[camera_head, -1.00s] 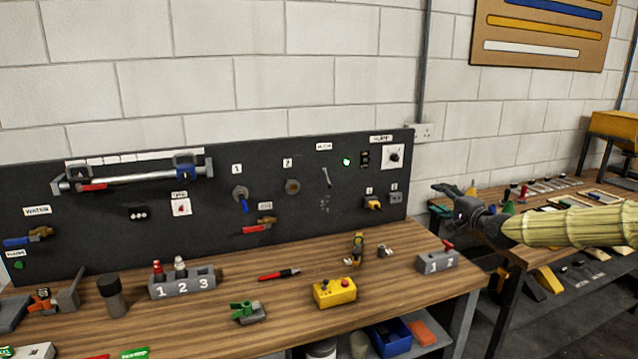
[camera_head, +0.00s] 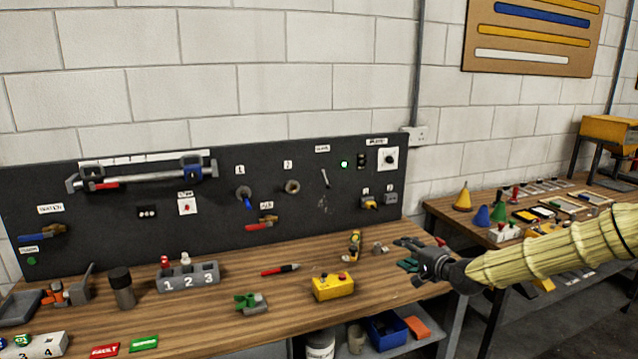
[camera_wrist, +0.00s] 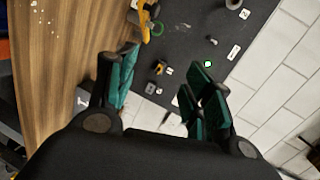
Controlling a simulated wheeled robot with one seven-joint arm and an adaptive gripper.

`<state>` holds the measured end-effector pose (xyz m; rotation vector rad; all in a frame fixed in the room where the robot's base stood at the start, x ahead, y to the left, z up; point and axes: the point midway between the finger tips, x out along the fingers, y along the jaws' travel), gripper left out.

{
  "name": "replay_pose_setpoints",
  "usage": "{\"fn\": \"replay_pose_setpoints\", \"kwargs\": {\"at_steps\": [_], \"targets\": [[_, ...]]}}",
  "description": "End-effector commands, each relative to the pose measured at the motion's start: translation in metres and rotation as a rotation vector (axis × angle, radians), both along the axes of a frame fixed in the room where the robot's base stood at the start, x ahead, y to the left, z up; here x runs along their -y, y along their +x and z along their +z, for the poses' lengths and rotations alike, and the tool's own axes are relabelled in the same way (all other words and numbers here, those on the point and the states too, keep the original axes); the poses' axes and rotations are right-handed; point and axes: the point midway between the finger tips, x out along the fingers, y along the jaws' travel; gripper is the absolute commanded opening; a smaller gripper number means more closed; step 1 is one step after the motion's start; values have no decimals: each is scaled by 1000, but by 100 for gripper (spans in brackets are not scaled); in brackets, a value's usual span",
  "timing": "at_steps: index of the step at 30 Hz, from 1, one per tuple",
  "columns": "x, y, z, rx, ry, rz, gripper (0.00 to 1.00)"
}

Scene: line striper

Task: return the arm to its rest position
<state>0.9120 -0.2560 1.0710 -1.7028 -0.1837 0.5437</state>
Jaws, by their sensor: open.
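My gripper (camera_head: 408,256) is at the end of my yellow-sleeved arm, which comes in from the right in the head view. It is in front of the right end of the wooden workbench (camera_head: 215,314), with its fingers pointing left. In the wrist view my gripper (camera_wrist: 160,88) has its green-padded fingers spread apart, with nothing between them. The bench top and the dark panel (camera_wrist: 190,32) lie beyond the fingers there. The grey block at the bench's right end is mostly hidden behind my gripper in the head view.
A yellow control box (camera_head: 333,288) and a yellow-and-black item (camera_head: 354,246) stand left of my gripper. A numbered grey block (camera_head: 188,279) is farther left. A second table (camera_head: 458,211) with cones (camera_head: 463,197) is behind my arm.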

Motion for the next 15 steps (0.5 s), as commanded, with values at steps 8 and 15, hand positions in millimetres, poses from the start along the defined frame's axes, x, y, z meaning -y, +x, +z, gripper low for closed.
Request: {"fn": "replay_pose_setpoints", "kwargs": {"at_steps": [8, 15], "targets": [[-64, -78, -136, -164, -182, 112, 51], [-97, -171, -234, -299, -350, 221, 51]]}}
